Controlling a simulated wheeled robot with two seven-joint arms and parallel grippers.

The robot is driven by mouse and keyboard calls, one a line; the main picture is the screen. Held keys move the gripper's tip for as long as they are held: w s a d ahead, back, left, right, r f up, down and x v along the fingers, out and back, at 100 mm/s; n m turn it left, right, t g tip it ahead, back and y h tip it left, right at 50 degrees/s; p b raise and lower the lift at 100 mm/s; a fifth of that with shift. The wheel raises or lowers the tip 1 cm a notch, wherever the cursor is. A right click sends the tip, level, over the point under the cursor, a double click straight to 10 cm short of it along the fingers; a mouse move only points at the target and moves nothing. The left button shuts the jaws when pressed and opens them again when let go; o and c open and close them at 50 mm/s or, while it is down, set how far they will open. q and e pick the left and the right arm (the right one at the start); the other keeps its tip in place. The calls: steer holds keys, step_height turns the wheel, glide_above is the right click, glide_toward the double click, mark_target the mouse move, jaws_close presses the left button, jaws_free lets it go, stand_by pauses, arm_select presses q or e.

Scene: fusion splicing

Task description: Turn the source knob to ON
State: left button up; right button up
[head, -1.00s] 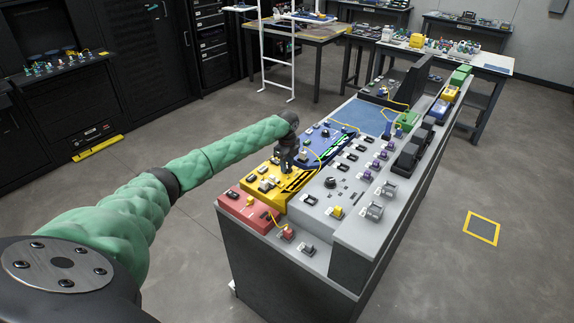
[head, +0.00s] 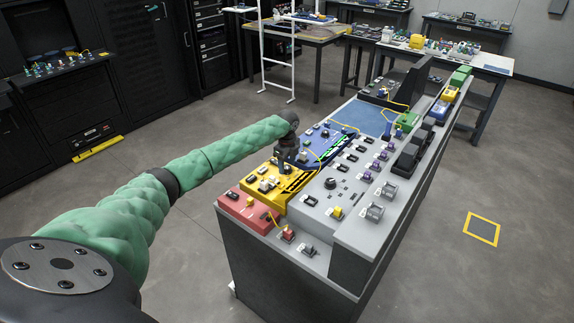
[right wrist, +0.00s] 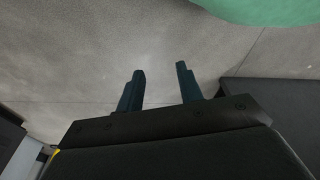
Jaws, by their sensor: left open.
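My left gripper (head: 286,167) points down over the far corner of the yellow panel (head: 290,193), close to the blue panel (head: 328,138). It is open, but its fingertips are small and dark here, and whatever lies directly beneath them is hidden. A black round knob (head: 330,183) stands on the grey panel to the right, apart from the gripper. No label is readable, so I cannot tell which control is the source knob or whether the fingers touch one. My right gripper (right wrist: 160,74) shows in the right wrist view, open and empty above the grey floor.
A red panel (head: 244,213) lies at the bench's near end. Yellow cables cross the panels, and several small clamps and blocks stand along the right side. A raised grey ledge (head: 372,228) edges the bench. The floor to the right is clear around a yellow-framed mark (head: 482,229).

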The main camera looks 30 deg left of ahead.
mark_target(287, 166)
arm_select(q)
steer(key=shift+r, duration=0.35)
step_height(287, 166, up, 6)
steer(key=shift+f+b, duration=0.2)
steer(key=shift+b, duration=1)
steer(key=shift+r, duration=0.65)
arm_select(e)
step_height(287, 166, up, 6)
steer(key=w+a, duration=0.2)
steer(key=shift+w+a, duration=0.1)
